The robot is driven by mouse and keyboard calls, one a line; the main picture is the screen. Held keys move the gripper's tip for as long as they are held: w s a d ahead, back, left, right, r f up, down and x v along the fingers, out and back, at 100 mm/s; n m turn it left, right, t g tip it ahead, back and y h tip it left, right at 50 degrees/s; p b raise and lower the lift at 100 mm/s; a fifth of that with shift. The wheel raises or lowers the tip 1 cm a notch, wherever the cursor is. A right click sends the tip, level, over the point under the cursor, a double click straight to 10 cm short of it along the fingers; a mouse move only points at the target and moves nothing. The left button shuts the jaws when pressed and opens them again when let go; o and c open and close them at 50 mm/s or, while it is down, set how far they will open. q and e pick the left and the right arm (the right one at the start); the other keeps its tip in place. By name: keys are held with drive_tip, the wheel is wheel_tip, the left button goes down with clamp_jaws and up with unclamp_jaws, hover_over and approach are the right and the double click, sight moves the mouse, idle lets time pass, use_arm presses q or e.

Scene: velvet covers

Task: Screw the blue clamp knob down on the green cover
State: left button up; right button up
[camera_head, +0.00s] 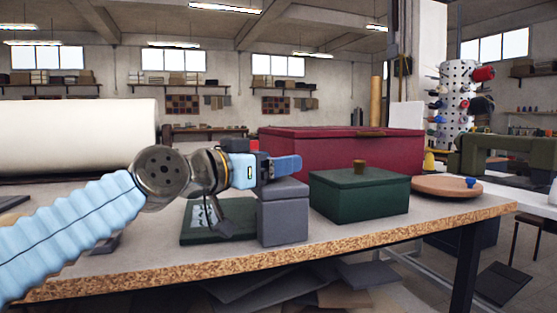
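My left arm comes in from the left, and its gripper (278,166) is above a grey block (283,218). A blue piece shows at the gripper's tip; I cannot tell whether it is a finger or a held knob, nor whether the gripper is open or shut. A flat dark green cover (190,235) with pale marks lies on the table left of the block, partly behind my arm. A dark green box (360,196) with a small brass-coloured knob (360,166) stands to the right. A small blue knob (470,182) shows on a round brown board (440,190). My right gripper is not in view.
A large dark red box (340,152) stands behind the green box. A big cream roll (75,135) lies at the back left. The table's chipboard front edge (290,255) runs across the front. A strip of tabletop in front of the green box is clear.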

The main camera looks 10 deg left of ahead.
use_arm(q)
drive_tip(key=shift+x, duration=0.95)
drive_tip(key=shift+c, duration=0.5)
drive_tip(key=c, duration=0.9)
drive_tip(key=m+g+h+b, duration=0.1)
drive_tip(key=b, duration=0.2)
drive_tip(key=shift+f+h+b, duration=0.35)
drive_tip(key=shift+f+h, duration=0.05)
drive_tip(key=shift+r+m+g+h, duration=0.25)
drive_tip(key=shift+m+g+h, duration=0.25)
drive_tip(key=shift+m, duration=0.1)
drive_tip(key=shift+d+r+m+g+h, duration=0.15)
drive_tip(key=shift+r+m+g+h, duration=0.05)
drive_tip(key=shift+m+g+h, duration=0.65)
drive_tip(key=shift+s+d+r+m+g+h+p, duration=0.1)
drive_tip(key=shift+s+m+g+h+p, duration=0.2)
drive_tip(key=shift+g+h, duration=0.2)
